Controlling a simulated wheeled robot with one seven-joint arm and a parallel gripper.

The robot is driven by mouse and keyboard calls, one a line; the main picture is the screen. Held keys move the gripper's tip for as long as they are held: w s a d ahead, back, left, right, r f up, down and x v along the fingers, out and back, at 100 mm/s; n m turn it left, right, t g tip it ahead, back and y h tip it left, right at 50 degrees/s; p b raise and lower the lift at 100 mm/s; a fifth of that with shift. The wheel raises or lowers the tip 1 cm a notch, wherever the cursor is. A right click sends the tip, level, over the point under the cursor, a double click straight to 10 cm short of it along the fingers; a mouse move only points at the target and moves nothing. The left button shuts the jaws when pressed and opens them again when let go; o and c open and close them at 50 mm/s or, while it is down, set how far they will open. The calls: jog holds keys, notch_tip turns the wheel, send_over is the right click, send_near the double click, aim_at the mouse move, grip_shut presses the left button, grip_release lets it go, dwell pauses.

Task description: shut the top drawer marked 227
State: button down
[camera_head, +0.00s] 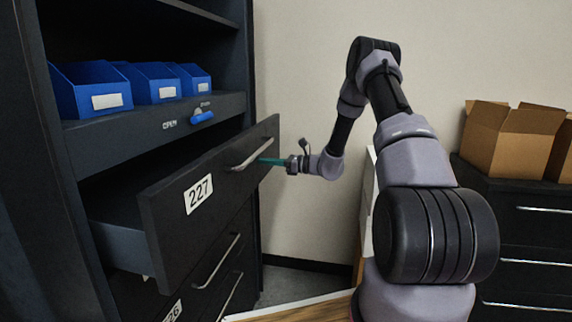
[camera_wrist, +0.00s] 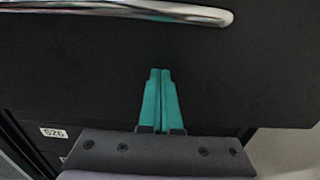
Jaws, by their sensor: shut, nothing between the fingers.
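The top drawer marked 227 (camera_head: 160,218) is pulled well out of the dark cabinet, its side and open interior showing. Its white 227 label (camera_head: 198,194) is on the left of the front, and its metal bar handle (camera_head: 252,154) is right of the label. My gripper (camera_head: 261,160) is at the drawer front by the right part of the handle. In the wrist view, the teal fingers (camera_wrist: 159,72) are together and empty, pointing at the dark front just below the handle (camera_wrist: 150,9). I cannot tell whether the fingertips touch the front.
Below are more drawers with bar handles (camera_head: 216,262). Blue bins (camera_head: 92,88) stand on the shelf above, with a blue-handled latch (camera_head: 202,117) on its edge. At right, a cardboard box (camera_head: 510,138) sits on another drawer cabinet (camera_head: 530,225).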

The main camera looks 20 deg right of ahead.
jog(key=x, duration=1.6)
jog(key=shift+w+a+r, duration=0.1)
jog(key=shift+a+r, duration=0.1)
jog(key=shift+a, duration=0.15)
jog(key=shift+a+r, duration=0.1)
